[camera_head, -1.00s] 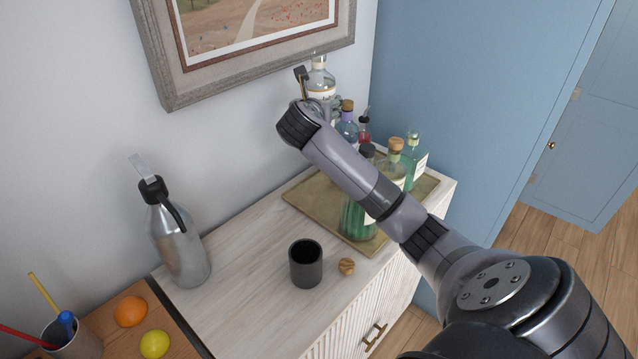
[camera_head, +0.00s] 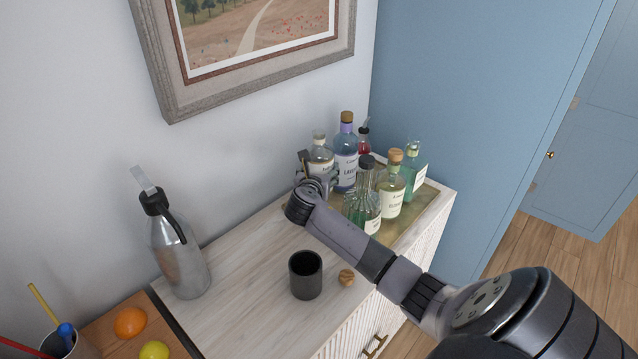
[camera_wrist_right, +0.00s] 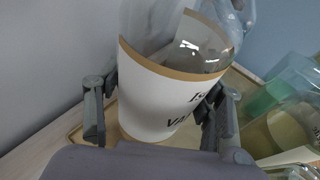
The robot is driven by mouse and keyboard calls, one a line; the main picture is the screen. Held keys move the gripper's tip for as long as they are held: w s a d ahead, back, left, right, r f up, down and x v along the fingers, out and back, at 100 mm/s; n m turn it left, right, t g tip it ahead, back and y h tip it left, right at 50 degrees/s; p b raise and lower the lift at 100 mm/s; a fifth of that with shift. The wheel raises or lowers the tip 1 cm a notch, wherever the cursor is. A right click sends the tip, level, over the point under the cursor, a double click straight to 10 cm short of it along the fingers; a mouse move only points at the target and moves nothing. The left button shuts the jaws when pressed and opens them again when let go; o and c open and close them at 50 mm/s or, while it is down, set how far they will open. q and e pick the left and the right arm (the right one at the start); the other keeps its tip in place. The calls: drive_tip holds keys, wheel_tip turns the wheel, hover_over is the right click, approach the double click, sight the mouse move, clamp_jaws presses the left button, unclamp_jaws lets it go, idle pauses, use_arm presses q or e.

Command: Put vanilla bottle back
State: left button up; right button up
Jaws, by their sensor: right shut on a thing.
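The vanilla bottle (camera_head: 320,155) is clear glass with a pale label and a stopper. It stands about upright at the back left of the tray (camera_head: 432,205), beside a purple-tinted bottle. In the right wrist view, its white, gold-edged label (camera_wrist_right: 150,100) reads "VA", the rest cut off. My right gripper (camera_head: 322,180) is shut around the bottle, a finger on each side of it in the wrist view (camera_wrist_right: 158,118). The bottle's base is hidden by my wrist, so I cannot tell whether it touches the tray. My left gripper is not in view.
Close by on the tray are the purple-tinted bottle (camera_head: 345,160), a red bottle (camera_head: 364,142), a ribbed green decanter (camera_head: 362,200), a corked bottle (camera_head: 391,190) and a green bottle (camera_head: 413,175). A metal bottle (camera_head: 178,255) is left.

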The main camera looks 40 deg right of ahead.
drive_tip(key=shift+f, duration=1.95)
drive_tip(key=o, duration=1.9)
drive_tip(key=shift+f, duration=0.2)
drive_tip(key=shift+r, duration=0.1)
drive_tip(key=v, duration=1.2)
drive_tip(key=shift+a+r+b, duration=0.1)
drive_tip(key=shift+b, duration=0.25)
